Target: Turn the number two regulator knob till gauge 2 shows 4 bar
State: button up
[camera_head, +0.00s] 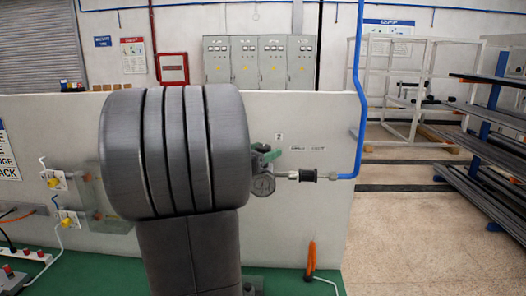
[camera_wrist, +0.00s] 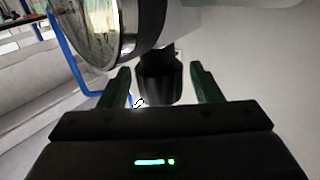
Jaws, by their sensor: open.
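In the wrist view, a dark ribbed regulator knob (camera_wrist: 158,86) hangs under a pale regulator body. My gripper (camera_wrist: 160,70) is open, with one green finger on each side of the knob and a visible gap at both. A round gauge (camera_wrist: 88,28) with a metal rim is at the upper left, seen at a slant; its reading cannot be made out. In the head view, the gauge (camera_head: 263,185) is small and dark beside a "2" label (camera_head: 279,136) on the panel. A green finger of my gripper (camera_head: 271,155) shows above it; my arm hides the knob there.
The pale panel (camera_head: 310,225) stands behind, on a green bench top (camera_head: 265,277). A blue pipe (camera_head: 357,110) joins a black fitting (camera_head: 308,175) right of the gauge. Small valves (camera_head: 55,180) and a clear plate sit at left.

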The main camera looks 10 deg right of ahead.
jog(key=c, duration=1)
jog(key=shift+o, duration=0.2)
